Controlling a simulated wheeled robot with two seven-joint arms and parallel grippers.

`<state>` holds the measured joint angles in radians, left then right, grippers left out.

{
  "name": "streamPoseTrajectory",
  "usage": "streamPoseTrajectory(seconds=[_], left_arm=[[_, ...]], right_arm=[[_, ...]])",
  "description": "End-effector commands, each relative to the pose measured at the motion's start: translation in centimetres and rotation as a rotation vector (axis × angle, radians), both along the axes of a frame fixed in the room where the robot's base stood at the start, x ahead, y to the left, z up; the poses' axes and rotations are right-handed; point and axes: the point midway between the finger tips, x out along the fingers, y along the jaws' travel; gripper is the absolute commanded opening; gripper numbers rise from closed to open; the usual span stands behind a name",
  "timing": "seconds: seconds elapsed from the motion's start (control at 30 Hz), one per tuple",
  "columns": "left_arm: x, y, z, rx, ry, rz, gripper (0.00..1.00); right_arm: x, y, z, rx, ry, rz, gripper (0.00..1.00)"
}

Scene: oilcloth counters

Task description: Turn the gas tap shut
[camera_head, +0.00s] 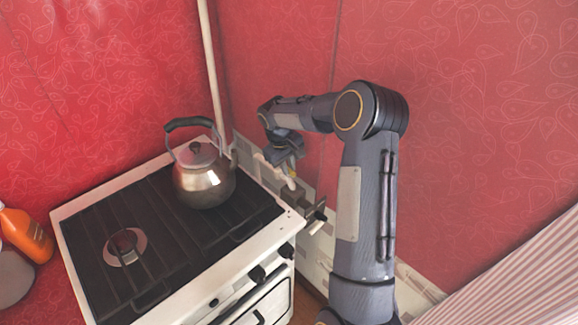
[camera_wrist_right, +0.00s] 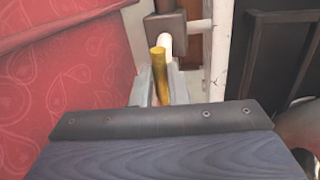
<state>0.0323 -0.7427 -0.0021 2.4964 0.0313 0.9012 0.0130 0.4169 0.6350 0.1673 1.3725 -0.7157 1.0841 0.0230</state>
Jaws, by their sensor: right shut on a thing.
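The gas tap's yellow lever (camera_wrist_right: 159,68) stands between the two grey fingers of my right gripper (camera_wrist_right: 157,92) in the right wrist view. The fingers are shut on it. Behind the lever a white pipe (camera_wrist_right: 166,46) runs into a brown-grey box. In the head view my right gripper (camera_head: 290,164) reaches down by the wall behind the right side of the stove, and a little yellow shows at its fingers. The tap's body is mostly hidden there. My left gripper is not in view.
A steel kettle (camera_head: 205,178) stands on the back of the white stove (camera_head: 205,285), left of my right gripper. A pale vertical pipe (camera_head: 212,70) rises in the corner. An orange bottle (camera_head: 27,237) is at far left. Red patterned walls (camera_head: 460,110) enclose the corner.

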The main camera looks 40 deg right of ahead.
Motion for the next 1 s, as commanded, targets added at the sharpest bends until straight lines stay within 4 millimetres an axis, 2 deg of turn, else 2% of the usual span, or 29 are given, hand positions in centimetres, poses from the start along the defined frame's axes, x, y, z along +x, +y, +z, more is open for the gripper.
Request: streamPoseTrajectory(seconds=[0.43, 1.0], left_arm=[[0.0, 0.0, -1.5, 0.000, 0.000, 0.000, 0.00], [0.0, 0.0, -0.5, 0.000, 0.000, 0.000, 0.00]], right_arm=[[0.7, 2.2, 0.0, -0.001, 0.000, -0.374, 0.00], [2.8, 4.5, 0.2, -0.001, -0.001, -0.907, 0.00]])
